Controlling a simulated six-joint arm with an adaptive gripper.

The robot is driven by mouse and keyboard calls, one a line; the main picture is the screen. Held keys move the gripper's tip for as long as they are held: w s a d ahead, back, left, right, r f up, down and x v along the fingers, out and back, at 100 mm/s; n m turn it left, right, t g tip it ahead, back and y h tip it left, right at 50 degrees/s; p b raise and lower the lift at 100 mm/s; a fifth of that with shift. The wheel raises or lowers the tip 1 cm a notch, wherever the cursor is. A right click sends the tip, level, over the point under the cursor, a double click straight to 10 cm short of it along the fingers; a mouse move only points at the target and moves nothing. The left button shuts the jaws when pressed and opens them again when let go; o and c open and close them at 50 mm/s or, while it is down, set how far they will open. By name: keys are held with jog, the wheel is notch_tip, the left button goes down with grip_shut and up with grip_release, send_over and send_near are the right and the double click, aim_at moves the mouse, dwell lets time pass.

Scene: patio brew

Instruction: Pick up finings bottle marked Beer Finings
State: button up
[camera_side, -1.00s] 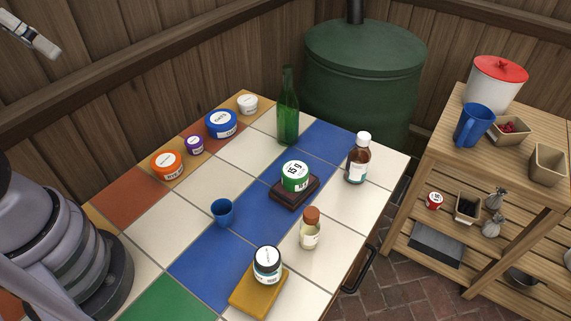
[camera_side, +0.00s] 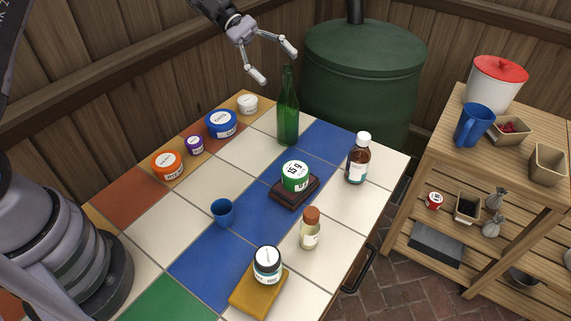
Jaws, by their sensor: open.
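Two bottles could be the finings bottle, and their labels are too small to read. One is a brown bottle (camera_side: 358,164) with a white cap and pale label, upright at the right end of the tiled table. The other is a small clear bottle (camera_side: 310,232) with a brown stopper and pale yellowish contents, upright near the front right edge. My gripper (camera_side: 276,63) is open and empty, high above the back of the table near the top of the green glass bottle (camera_side: 288,112). It is well apart from both smaller bottles.
A green-lidded jar (camera_side: 295,178) sits on a dark wooden block. A blue cup (camera_side: 222,212) is mid-table. Several tubs, including a blue one (camera_side: 221,124), line the back left. A wooden shelf (camera_side: 428,187) stands right.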

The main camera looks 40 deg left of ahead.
jog(key=w+d+f+n+t+h, duration=0.1)
jog(key=w+f+n+h, duration=0.3)
jog(key=f, duration=0.4)
jog(key=n+t, duration=0.4)
jog(key=n, duration=0.1)
send_near(362, 141)
jog(key=shift+n+h, duration=0.3)
jog(key=shift+h, duration=0.1)
jog(key=w+d, duration=0.1)
jog(key=d, duration=0.2)
jog(key=w+d+f, duration=0.1)
jog(key=d, duration=0.2)
jog(key=w+d+f, duration=0.1)
jog(key=d, duration=0.2)
jog(key=shift+w+d+f, duration=0.15)
jog(key=shift+w+d, duration=0.05)
jog(key=shift+w, duration=0.15)
jog(key=shift+c, duration=0.3)
grip_shut()
